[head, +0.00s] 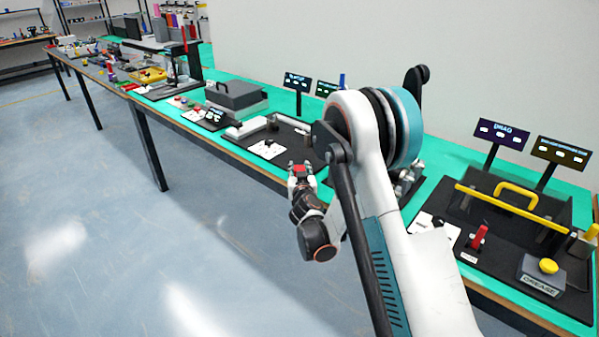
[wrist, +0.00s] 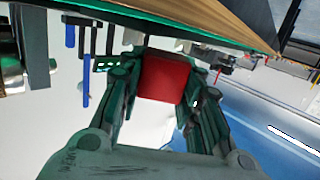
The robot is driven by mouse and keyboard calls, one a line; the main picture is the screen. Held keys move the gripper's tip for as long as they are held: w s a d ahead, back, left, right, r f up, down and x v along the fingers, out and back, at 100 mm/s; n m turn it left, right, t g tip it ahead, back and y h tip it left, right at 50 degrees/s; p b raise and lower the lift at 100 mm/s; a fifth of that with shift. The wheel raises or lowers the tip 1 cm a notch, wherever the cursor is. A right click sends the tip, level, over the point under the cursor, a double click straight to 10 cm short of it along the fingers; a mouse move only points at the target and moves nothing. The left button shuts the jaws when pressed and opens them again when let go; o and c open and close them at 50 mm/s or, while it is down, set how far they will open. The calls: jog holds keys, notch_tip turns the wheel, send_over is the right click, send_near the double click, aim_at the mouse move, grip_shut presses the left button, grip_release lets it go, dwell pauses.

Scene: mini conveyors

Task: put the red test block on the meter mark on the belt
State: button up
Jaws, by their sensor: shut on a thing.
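The red test block (wrist: 165,78) is between the two fingers of my gripper (wrist: 160,92) in the wrist view, with a finger against each side. In the head view the red block (head: 299,168) is a small red patch at the tip of my gripper (head: 301,175). My gripper is shut on it and holds it near the front edge of the green-topped bench (head: 232,150), off the bench top. I cannot make out the belt or its meter mark; my arm covers part of the bench.
A black mat with pale bars (head: 252,126) and a white card (head: 267,149) lies behind my gripper. Open floor (head: 110,240) lies left of the bench.

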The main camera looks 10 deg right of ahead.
jog(key=shift+f, duration=0.25)
jog(key=shift+f, duration=0.35)
jog(key=o, duration=1)
jog(key=shift+o, duration=0.2)
jog(key=shift+r, duration=0.15)
